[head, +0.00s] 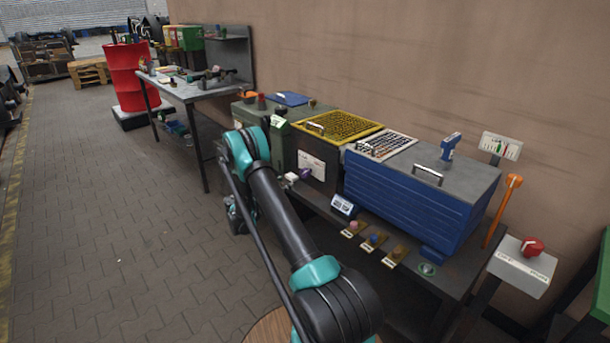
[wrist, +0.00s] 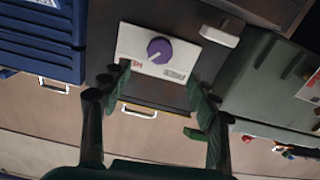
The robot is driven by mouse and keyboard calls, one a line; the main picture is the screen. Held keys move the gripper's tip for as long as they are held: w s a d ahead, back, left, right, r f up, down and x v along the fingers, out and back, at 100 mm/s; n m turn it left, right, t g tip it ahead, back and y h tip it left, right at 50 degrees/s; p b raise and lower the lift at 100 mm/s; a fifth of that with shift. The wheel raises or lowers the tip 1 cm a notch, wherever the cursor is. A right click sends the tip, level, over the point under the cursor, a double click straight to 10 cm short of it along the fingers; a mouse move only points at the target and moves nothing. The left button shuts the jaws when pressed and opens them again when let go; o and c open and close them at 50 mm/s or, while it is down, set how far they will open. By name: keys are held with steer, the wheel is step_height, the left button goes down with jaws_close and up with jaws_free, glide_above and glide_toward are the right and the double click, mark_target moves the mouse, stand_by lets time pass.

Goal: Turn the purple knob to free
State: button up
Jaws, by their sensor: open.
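The purple knob (wrist: 160,49) sits on a white plate (wrist: 140,65) on the front of a dark cabinet. Its pale pointer line points to the lower left in the wrist view. The plate has red lettering at its left and a dark label at its lower right; I cannot read either surely. My gripper (wrist: 158,78) is open and empty, its green-padded fingers either side of the plate in the picture, with the knob beyond the tips, apart from them. In the head view the knob (head: 305,173) shows just right of my arm; the fingers are not clearly visible there.
A light grey handle or block (wrist: 219,36) juts out beside the plate. A blue ribbed chest (head: 405,195) stands to the right and a green-grey cabinet (wrist: 258,85) is on the other side. A bench with small colored knobs (head: 374,240) runs below the chest.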

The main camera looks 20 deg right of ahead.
mark_target(302, 174)
steer(key=x, duration=1.3)
steer(key=shift+d, duration=0.1)
steer(key=shift+c, duration=0.6)
steer(key=c, duration=1.1)
steer(key=shift+o, duration=0.2)
